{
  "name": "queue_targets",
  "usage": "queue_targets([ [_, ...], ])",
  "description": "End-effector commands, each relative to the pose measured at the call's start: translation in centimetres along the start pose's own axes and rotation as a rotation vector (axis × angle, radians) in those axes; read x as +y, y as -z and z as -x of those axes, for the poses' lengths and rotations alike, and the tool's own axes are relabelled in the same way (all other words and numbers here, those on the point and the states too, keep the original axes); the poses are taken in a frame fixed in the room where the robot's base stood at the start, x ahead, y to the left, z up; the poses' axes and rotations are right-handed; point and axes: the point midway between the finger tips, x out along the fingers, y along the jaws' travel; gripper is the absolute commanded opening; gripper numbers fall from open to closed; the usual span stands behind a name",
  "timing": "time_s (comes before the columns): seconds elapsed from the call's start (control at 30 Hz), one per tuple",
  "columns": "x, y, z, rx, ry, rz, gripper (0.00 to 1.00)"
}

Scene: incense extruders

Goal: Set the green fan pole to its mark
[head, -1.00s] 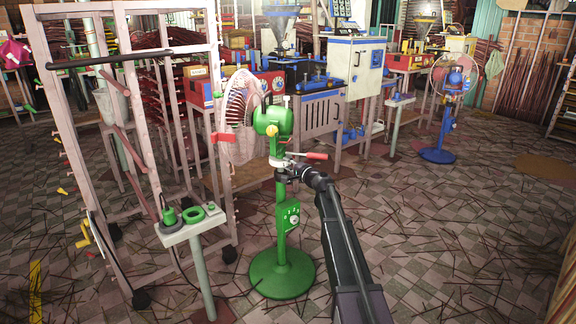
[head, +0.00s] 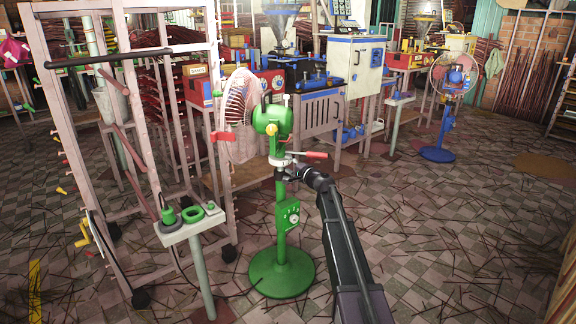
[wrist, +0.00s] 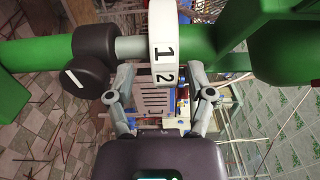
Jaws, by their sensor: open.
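The green fan pole (head: 281,210) stands upright on its round green base (head: 281,272), with the green motor head (head: 272,121) and pale fan cage (head: 238,115) on top. In the wrist view the green pole (wrist: 35,52) lies across the top of the picture. A white band marked 1 and 2 (wrist: 163,47) and a dark knob with a white line (wrist: 87,80) are on it. In the head view my gripper (head: 290,173) is at the pole below the red lever (head: 316,155).
A small stand (head: 193,226) with green rings is left of the fan, beside a pale rack (head: 130,130). Work benches with machines (head: 320,115) stand behind. A blue fan (head: 440,110) is at the back right. The tiled floor right of my arm has scattered sticks.

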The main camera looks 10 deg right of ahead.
Motion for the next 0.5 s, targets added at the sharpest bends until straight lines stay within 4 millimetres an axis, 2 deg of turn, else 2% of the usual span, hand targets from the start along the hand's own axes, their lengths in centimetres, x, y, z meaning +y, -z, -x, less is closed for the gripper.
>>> queue_targets([
  [0.17,0.0,-0.2,2.1,0.000,0.000,0.000,0.69],
  [0.5,0.0,-0.1,7.6,0.003,-0.001,0.001,0.69],
])
